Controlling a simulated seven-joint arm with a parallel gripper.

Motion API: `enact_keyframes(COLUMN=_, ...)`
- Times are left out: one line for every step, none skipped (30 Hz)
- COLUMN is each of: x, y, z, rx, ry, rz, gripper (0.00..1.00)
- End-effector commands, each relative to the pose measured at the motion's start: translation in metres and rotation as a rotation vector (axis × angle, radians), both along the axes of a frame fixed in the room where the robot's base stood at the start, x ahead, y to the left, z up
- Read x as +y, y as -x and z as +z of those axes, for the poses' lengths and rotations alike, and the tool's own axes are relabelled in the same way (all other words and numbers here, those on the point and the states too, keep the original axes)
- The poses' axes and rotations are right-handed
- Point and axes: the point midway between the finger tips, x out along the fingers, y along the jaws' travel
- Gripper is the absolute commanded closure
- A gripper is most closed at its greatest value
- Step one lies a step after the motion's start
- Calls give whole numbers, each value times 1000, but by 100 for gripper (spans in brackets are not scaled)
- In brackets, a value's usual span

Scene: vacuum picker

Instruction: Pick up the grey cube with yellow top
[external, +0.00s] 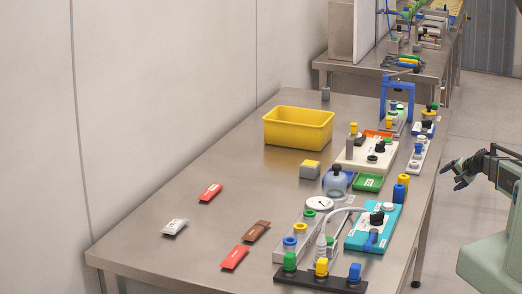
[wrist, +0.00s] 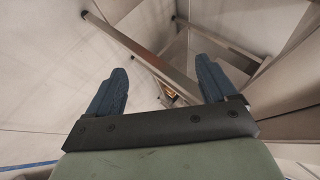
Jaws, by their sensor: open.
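The grey cube with yellow top (external: 310,169) sits on the steel table, just in front of the yellow bin. My gripper (external: 457,174) is at the right of the external view, beyond the table's right edge and well apart from the cube. In the wrist view my gripper (wrist: 160,90) has its two blue fingers spread wide, with nothing between them. The cube cannot be made out in the wrist view, which shows mainly floor and metal table frame parts.
The yellow bin (external: 298,128) stands behind the cube. Several packets, including a red one (external: 210,192), lie front left. The table (external: 160,262) is clear left of the cube.

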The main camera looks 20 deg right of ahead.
Motion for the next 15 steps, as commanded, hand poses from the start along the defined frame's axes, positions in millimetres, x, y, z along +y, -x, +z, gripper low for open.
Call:
enact_keyframes(x=-25, y=-14, z=25, rx=-48, ry=7, rz=-35, gripper=15)
enact_keyframes(x=-37, y=-19, z=38, rx=-72, ry=12, rz=-53, gripper=15)
enact_keyframes(x=-52, y=-26, z=57, rx=-107, ry=19, rz=-75, gripper=15)
enact_keyframes(x=-61, y=-31, z=71, rx=-130, ry=27, rz=-88, gripper=15)
enact_keyframes(x=-71, y=-35, z=86, rx=-153, ry=34, rz=-101, gripper=15)
enact_keyframes(x=-84, y=-40, z=105, rx=-184, ry=47, rz=-116, gripper=15)
enact_keyframes(x=-92, y=-44, z=119, rx=-205, ry=57, rz=-125, gripper=15)
enact_keyframes(x=-99, y=-48, z=134, rx=-226, ry=69, rz=-132, gripper=15)
enact_keyframes(x=-108, y=-52, z=153, rx=-253, ry=87, rz=-140, gripper=15)
enact_keyframes(x=-113, y=-56, z=168, rx=-272, ry=101, rz=-144, gripper=15)
enact_keyframes(x=-118, y=-59, z=181, rx=-289, ry=116, rz=-146, gripper=15)
enact_keyframes(x=-123, y=-63, z=200, rx=-312, ry=138, rz=-147, gripper=15)
enact_keyframes(x=-126, y=-66, z=214, rx=-327, ry=155, rz=-145, gripper=15)
enact_keyframes(x=-128, y=-68, z=227, rx=-342, ry=171, rz=-143, gripper=15)
enact_keyframes(x=-129, y=-72, z=243, rx=-357, ry=193, rz=-136, gripper=15)
